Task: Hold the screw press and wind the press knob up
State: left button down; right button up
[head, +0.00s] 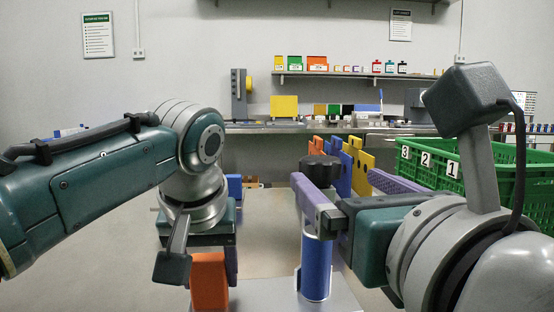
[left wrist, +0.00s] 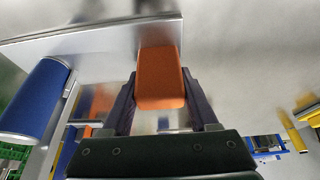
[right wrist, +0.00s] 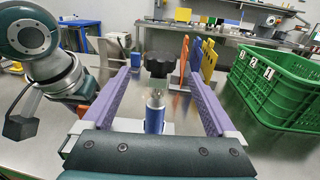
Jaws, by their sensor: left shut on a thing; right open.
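The screw press stands on a silver base plate (head: 262,293), with a blue column (head: 316,268), a black press knob (head: 321,170) above it and an orange handle (head: 209,283) to the left. My left gripper (left wrist: 160,92) is shut on the orange handle (left wrist: 160,78), with its fingers on either side. My right gripper (right wrist: 158,78) is open at knob height. In the right wrist view the black knob (right wrist: 160,64) shows between and just beyond the purple fingertips, with no grip visible. The blue column (right wrist: 155,118) shows below, between the fingers.
A green crate (head: 500,170) numbered 1, 2, 3 stands at the right. Several yellow, orange and blue upright panels (head: 362,172) stand behind the press. A bench (head: 260,127) and a shelf (head: 350,75) with small boxes are at the back wall.

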aim_at(306, 160)
jog(key=w, duration=0.3)
jog(key=w+a, duration=0.1)
jog(key=w, duration=0.7)
jog(key=shift+a, duration=0.15)
jog(key=shift+s, duration=0.1)
jog(key=c, duration=1.4)
jog(key=shift+o, duration=0.2)
jog(key=shift+y, duration=0.3)
jog(key=n+g+y, duration=0.1)
jog(key=n+y, duration=0.1)
jog(key=y, duration=0.1)
jog(key=a+n+g+y, duration=0.1)
jog(key=n+y, duration=0.1)
jog(key=y, duration=0.1)
jog(key=shift+s, duration=0.1)
jog(key=shift+s+a+r+n+g+y, duration=0.1)
jog(key=shift+a+n+g+y, duration=0.05)
jog(key=shift+n+g+y, duration=0.5)
jog(key=shift+s+a+f+n+g+y, duration=0.15)
jog(key=shift+n+g+y, duration=0.25)
jog(key=shift+n+y, duration=0.3)
jog(key=shift+s+a+r+n+g+y, duration=0.1)
jog(key=shift+a+r+n+g+y, duration=0.05)
jog(key=shift+n+g+y, duration=0.5)
